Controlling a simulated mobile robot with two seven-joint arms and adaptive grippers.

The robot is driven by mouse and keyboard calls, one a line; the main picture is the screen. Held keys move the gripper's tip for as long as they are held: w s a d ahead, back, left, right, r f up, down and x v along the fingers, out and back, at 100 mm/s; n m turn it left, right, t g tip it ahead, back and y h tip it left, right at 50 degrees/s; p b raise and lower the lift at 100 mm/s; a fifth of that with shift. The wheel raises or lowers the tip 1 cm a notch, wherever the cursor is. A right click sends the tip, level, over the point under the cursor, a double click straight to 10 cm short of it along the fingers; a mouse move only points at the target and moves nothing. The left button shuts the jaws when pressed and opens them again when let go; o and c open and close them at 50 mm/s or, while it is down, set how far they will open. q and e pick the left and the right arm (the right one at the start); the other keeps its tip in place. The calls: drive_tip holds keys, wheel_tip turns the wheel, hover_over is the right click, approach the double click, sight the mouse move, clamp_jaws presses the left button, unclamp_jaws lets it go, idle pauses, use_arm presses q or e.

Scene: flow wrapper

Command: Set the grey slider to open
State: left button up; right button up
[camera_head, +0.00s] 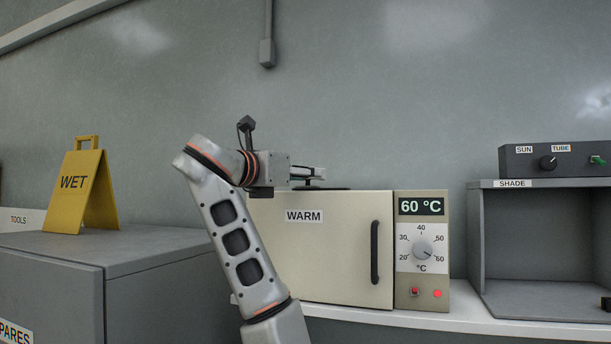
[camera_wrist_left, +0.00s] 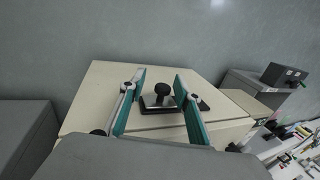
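A small grey plate with an upright black knob (camera_wrist_left: 162,89) sits on a dark base (camera_wrist_left: 148,138) on top of the cream WARM oven (camera_head: 335,255); I take this to be the grey slider, but no open or shut marking can be read. My left gripper (camera_wrist_left: 160,76) is open, its two green-lined fingers on either side of the knob with a gap to each. In the head view my left gripper (camera_head: 308,173) is just above the oven's top, and the knob is hidden there. My right gripper is not in view.
The oven has a black door handle (camera_head: 375,252) and a control panel (camera_head: 422,250) showing 60 °C. A yellow WET sign (camera_head: 74,190) stands on a grey cabinet (camera_head: 50,285) at left. A grey SHADE box (camera_head: 540,240) bearing a switch unit (camera_head: 553,160) stands at right.

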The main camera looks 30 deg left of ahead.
use_arm(q)
drive_tip(key=s, duration=1.2)
drive_tip(key=shift+a, duration=0.4)
